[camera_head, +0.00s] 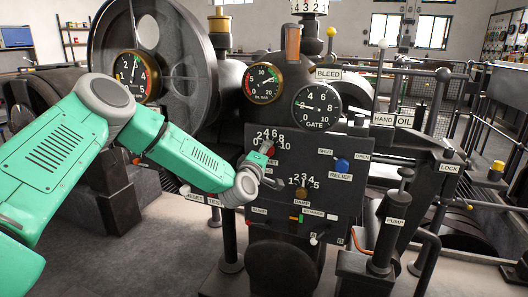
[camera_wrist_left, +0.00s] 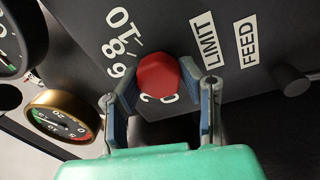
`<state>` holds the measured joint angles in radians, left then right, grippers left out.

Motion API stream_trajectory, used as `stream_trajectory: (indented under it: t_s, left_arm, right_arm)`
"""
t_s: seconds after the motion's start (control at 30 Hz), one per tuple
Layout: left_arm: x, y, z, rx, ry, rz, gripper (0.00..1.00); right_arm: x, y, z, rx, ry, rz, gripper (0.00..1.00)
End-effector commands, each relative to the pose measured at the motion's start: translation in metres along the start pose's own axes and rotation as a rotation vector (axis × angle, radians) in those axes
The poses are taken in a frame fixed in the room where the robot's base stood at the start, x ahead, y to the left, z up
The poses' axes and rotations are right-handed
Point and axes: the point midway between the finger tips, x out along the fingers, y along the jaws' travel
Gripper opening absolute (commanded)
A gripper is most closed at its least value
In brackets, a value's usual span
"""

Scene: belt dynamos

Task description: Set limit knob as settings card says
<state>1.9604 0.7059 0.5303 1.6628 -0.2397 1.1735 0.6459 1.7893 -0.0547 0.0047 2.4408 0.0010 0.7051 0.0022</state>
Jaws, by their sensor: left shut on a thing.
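The limit knob (camera_head: 267,147) is red, on the dark sloping control panel (camera_head: 335,215), under an arc of numbers up to 10. My left gripper (camera_head: 262,163) reaches it from the left and partly covers it and its label. In the left wrist view, the six-sided knob (camera_wrist_left: 158,76) sits between the two fingers of my left gripper (camera_wrist_left: 160,92), which is shut on it. The LIMIT label (camera_wrist_left: 204,39) lies beside it. The knob's pointer cannot be made out. No settings card can be read. My right gripper is out of view.
A blue relief knob (camera_head: 341,166) and a brown damp knob (camera_head: 301,194) share the panel. The gate gauge (camera_head: 317,106) stands above. The pump cylinder (camera_head: 388,232) and levers crowd the right side. Bare floor shows at lower left.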

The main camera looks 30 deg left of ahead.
Motion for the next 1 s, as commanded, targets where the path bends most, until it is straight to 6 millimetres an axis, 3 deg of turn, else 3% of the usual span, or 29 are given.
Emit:
stream_trajectory:
  t_s: [0.4,0.43,0.5,0.83,1.0]
  left_arm:
    - [0.002,0.005,-0.002,-0.008,0.006,0.008,0.05]
    - [0.002,0.005,-0.002,-0.008,0.006,0.009,0.37]
    - [0.002,0.004,-0.002,-0.008,0.006,0.008,0.54]
    - [-0.001,0.001,0.0,-0.007,0.002,0.002,0.54]
    - [-0.02,0.001,-0.001,-0.008,0.001,0.0,0.54]
  right_arm:
    - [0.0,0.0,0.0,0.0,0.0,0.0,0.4]
    - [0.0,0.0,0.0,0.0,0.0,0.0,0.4]
    - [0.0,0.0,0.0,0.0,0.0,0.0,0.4]
    - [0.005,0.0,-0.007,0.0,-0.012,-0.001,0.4]
    - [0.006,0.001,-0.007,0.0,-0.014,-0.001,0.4]
